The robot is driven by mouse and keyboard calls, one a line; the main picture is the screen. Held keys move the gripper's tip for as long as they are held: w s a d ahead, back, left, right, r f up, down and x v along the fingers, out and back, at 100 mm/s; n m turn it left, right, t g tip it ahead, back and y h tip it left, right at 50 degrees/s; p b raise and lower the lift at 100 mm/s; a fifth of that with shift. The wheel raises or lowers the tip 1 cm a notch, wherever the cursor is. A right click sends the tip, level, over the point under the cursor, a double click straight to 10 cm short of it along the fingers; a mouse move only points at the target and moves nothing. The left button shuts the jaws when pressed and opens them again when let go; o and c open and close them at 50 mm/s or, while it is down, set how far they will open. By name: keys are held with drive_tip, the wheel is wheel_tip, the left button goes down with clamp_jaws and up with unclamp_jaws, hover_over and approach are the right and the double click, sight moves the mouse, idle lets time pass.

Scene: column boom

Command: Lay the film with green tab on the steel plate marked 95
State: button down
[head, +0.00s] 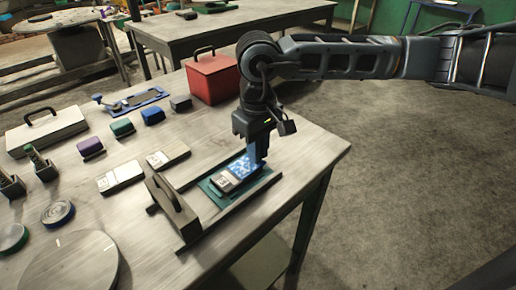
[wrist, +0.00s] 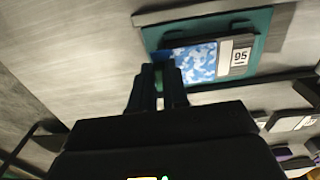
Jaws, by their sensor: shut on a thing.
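The steel plate marked 95 (head: 226,182) lies in a teal holder (head: 211,193) near the table's right edge. Its white 95 label shows in the wrist view (wrist: 240,57). A blue and white patterned film (head: 241,167) extends over the plate beside the label; it also shows in the wrist view (wrist: 195,64). I cannot tell whether it fully touches the plate. My gripper (head: 257,160) points down at the plate's far end.
A dark-handled squeegee-like tool (head: 174,207) stands left of the holder. Two pale plates (head: 120,177) lie further left. A red box (head: 212,77) stands behind my gripper. Small coloured blocks (head: 122,127) and round tins (head: 58,213) occupy the left side.

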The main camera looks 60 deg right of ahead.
drive_tip(key=c, duration=1.1)
unclamp_jaws()
drive_tip(key=shift+o, duration=0.7)
drive_tip(key=o, duration=0.4)
drive_tip(key=shift+r+p, duration=0.65)
drive_tip(key=shift+r, duration=2.85)
